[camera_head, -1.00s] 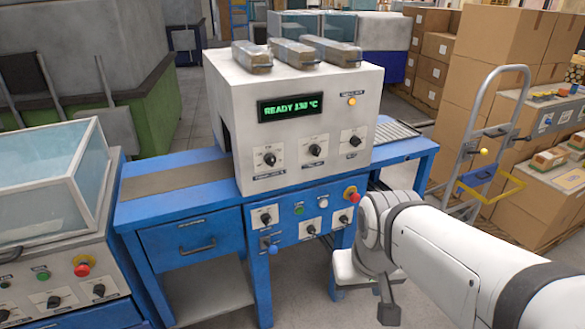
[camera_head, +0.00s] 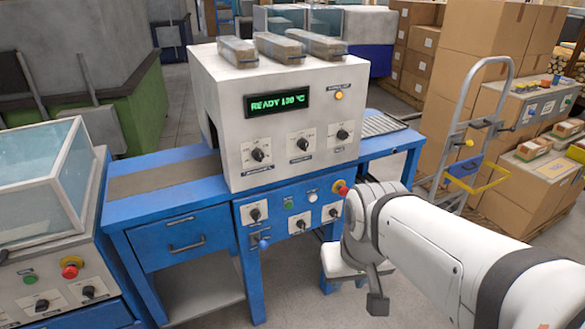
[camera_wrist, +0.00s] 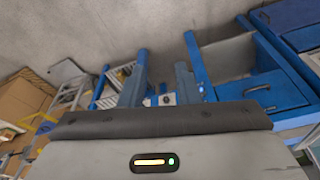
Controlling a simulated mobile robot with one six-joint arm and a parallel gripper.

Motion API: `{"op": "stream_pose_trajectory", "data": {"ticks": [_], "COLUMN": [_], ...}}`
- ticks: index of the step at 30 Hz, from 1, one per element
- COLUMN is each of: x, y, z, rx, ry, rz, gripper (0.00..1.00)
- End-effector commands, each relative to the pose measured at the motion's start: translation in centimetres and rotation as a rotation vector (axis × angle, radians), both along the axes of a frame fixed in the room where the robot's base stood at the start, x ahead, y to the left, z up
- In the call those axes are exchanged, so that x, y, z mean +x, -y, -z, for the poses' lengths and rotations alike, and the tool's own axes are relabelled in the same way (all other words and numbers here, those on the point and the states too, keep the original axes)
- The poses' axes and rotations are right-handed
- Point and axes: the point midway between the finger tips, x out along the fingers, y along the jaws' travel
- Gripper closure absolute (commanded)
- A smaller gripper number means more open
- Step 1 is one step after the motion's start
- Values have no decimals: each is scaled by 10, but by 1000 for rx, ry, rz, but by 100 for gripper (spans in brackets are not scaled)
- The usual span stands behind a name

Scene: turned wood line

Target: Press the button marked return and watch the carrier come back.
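My arm reaches in from the right, in front of the panel's right end. In the wrist view my gripper (camera_wrist: 162,77) has two dark fingers apart, nothing held between them.
The oven display reads READY with a temperature, and an amber lamp (camera_head: 339,95) is lit. Three wrapped blocks (camera_head: 285,46) lie on the oven. A glass-lidded machine (camera_head: 40,185) stands left, a hand truck (camera_head: 470,140) and cartons (camera_head: 500,50) right.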

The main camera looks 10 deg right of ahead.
Motion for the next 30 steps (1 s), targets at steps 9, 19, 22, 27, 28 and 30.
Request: {"op": "stream_pose_trajectory", "data": {"ticks": [9, 19, 22, 27, 28, 30], "x": [0, 0, 0, 0, 0, 0], "y": [0, 0, 0, 0, 0, 0], "z": [0, 0, 0, 0, 0, 0], "rx": [0, 0, 0, 0, 0, 0], "ry": [0, 0, 0, 0, 0, 0], "rz": [0, 0, 0, 0, 0, 0], "gripper": [97, 100, 100, 100, 100, 100]}}
